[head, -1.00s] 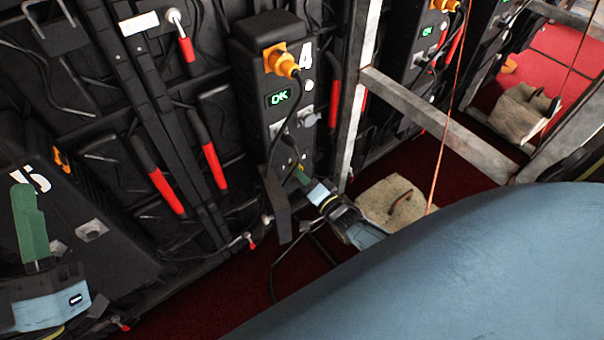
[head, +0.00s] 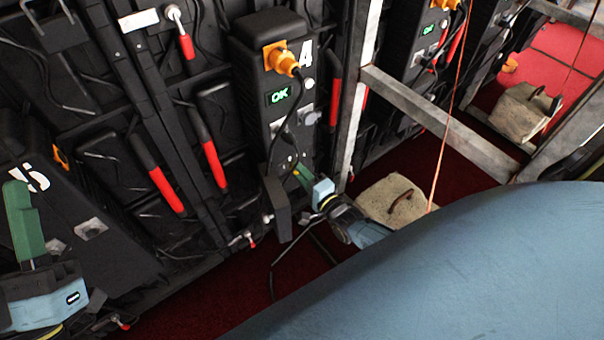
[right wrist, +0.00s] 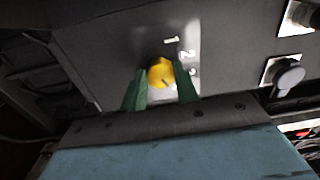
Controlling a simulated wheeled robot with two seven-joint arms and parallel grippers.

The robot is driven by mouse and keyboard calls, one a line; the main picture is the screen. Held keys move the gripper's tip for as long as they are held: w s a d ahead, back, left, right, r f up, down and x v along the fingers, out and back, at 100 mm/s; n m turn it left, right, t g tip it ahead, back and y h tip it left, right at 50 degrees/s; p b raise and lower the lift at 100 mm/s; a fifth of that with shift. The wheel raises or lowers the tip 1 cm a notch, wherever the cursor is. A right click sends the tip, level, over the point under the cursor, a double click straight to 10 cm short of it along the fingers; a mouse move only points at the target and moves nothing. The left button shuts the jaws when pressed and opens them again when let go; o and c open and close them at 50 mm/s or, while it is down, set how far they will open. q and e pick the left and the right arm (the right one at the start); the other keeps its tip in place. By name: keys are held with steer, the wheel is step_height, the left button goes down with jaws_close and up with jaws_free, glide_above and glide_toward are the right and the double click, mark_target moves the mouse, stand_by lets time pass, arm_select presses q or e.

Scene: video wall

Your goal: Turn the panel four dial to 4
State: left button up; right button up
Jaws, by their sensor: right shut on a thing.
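The panel four box (head: 262,130) is a dark unit on the wall with a white "4" and a lit green "OK" display (head: 279,96). My right gripper (head: 298,170) is at its lower front. In the right wrist view, the yellow dial (right wrist: 160,73) sits between the green fingertips of my right gripper (right wrist: 161,80), which is shut on it. Digits 1, 2 and 3 show above and right of the dial. A small dark mark is on its lower right. In the head view, the dial is mostly hidden. My left gripper (head: 22,215) is at the far left, away from panel four; its jaw gap cannot be seen.
An orange plug (head: 283,60) with a black cable hangs down the box front. Red-handled levers (head: 213,163) are to its left. A metal frame post (head: 355,90) stands close on the right. A pale sandbag (head: 393,200) lies on the red floor.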

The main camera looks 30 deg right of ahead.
steer(key=o, duration=1)
arm_select(q)
step_height(320, 180, down, 12)
steer(key=w+a+g+y+p, duration=0.1)
steer(key=w+g+y+p, duration=0.1)
steer(key=g, duration=0.6)
steer(key=shift+a+r+g+y+p, duration=0.25)
steer(key=shift+y+p, duration=0.25)
steer(key=shift+p, duration=0.45)
arm_select(e)
steer(key=shift+s+d+f, duration=0.1)
steer(key=shift+s+d, duration=0.1)
steer(key=shift+s, duration=2.05)
steer(key=shift+s+d, duration=0.15)
steer(key=shift+s, duration=2.05)
steer(key=shift+s+d+f, duration=0.1)
steer(key=shift+s+d, duration=0.1)
steer(key=shift+s, duration=2.05)
arm_select(q)
steer(key=shift+d, duration=0.1)
